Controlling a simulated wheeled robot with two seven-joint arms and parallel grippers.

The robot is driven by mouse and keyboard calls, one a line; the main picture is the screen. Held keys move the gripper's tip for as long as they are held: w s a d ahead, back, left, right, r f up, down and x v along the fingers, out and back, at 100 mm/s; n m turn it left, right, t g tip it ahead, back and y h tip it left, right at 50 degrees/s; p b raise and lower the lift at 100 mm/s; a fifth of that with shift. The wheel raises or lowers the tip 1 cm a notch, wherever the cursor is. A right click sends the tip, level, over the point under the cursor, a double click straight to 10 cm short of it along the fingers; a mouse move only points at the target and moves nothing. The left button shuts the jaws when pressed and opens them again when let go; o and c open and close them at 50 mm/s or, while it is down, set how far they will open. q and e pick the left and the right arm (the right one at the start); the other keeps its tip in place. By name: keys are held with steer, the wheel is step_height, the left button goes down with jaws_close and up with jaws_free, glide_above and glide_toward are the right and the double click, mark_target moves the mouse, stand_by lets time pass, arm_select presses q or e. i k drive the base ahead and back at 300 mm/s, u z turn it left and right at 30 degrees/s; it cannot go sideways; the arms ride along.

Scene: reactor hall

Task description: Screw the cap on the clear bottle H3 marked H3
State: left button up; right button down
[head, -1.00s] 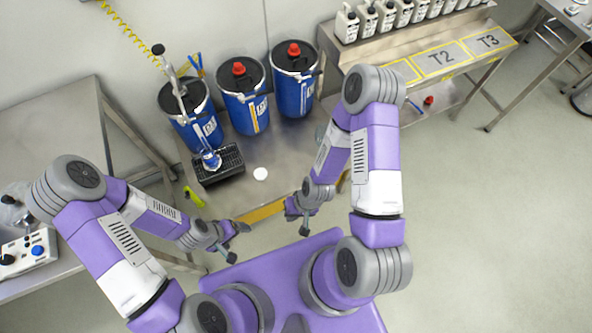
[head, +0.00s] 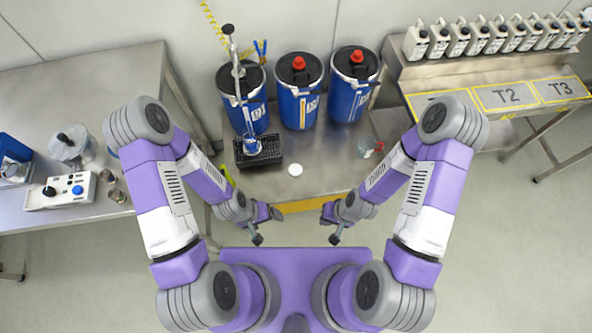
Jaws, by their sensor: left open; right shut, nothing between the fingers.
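A clear bottle or beaker (head: 252,146) with blue in it stands on the black grated tray under the drum pump's spout. A white round disc, perhaps the cap (head: 295,170), lies flat on the steel bench to its right. Another clear vessel (head: 367,148) with something red beside or in it is further right on the bench. No H3 mark is readable on any of them. My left gripper (head: 268,227) is open and empty in front of the bench's yellow front edge. My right gripper (head: 330,227) is shut and empty, to its right, also apart from everything.
Several blue drums (head: 301,105) line the bench's back. The black tray (head: 273,160) is at its left, with a yellow-green item (head: 226,174) nearby. A left table (head: 75,215) holds a control box (head: 60,191) and glassware. White canisters (head: 460,40) stand on a right shelf above marked areas.

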mark_target(252, 147)
steer(key=u, duration=1.15)
steer(key=i, duration=0.4)
steer(key=z, duration=2.45)
